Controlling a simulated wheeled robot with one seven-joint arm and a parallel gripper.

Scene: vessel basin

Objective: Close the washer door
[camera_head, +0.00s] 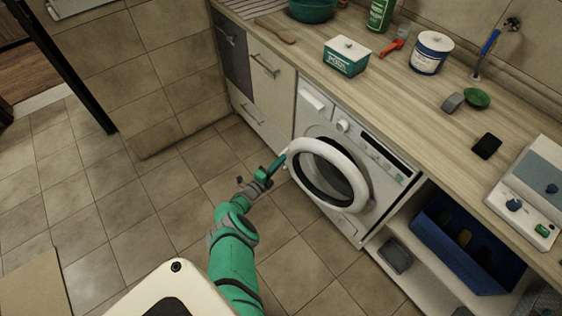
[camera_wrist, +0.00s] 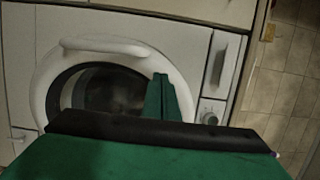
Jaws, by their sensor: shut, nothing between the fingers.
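The white washer (camera_head: 385,185) stands under the counter. Its round door (camera_head: 353,178) has a thick white rim and dark glass. In the camera_head view the rim stands out from the front and overlaps the washer's left edge; how far the door is ajar is hard to tell. My green gripper (camera_head: 281,160) is at the rim's left side, its fingers shut and empty. In the camera_wrist view the fingertips (camera_wrist: 161,80) lie in front of the door (camera_wrist: 40,95), over its right part. I cannot tell whether they touch it.
Drawers (camera_head: 267,88) with bar handles stand left of the washer. An open shelf with a blue crate (camera_head: 452,262) is at right. The wooden counter (camera_head: 395,98) above carries several items. The tiled floor (camera_head: 150,215) at left is clear.

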